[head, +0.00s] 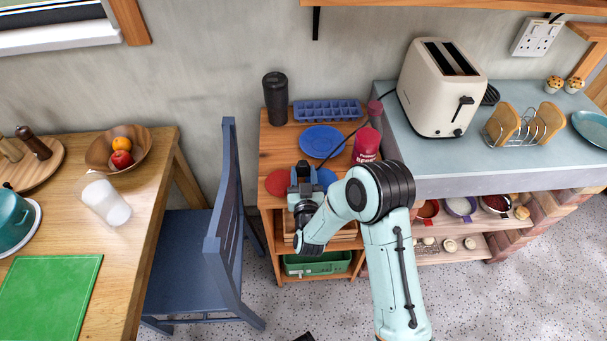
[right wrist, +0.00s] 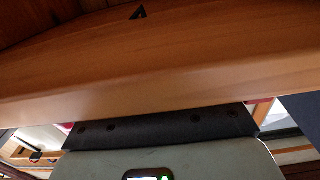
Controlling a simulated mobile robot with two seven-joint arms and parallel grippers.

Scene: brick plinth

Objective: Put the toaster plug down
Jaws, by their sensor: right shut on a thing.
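The cream toaster (head: 440,88) stands on the grey-blue counter at the right. Its thin dark cord (head: 352,134) runs left and down over the small wooden shelf unit to my right gripper (head: 303,172). That gripper is shut on the toaster plug, which is mostly hidden by the fingers. It is over the front part of the unit's top, between a red plate and a blue plate. The right wrist view shows mainly a wooden edge and my own wrist; the plug cannot be made out there. My left gripper is not in view.
The wooden unit's top (head: 272,147) holds a red plate (head: 278,183), a blue plate (head: 321,141), a blue ice tray (head: 327,110), a black tumbler (head: 275,98) and a dark red tin (head: 366,145). A blue chair (head: 228,200) stands close on the left.

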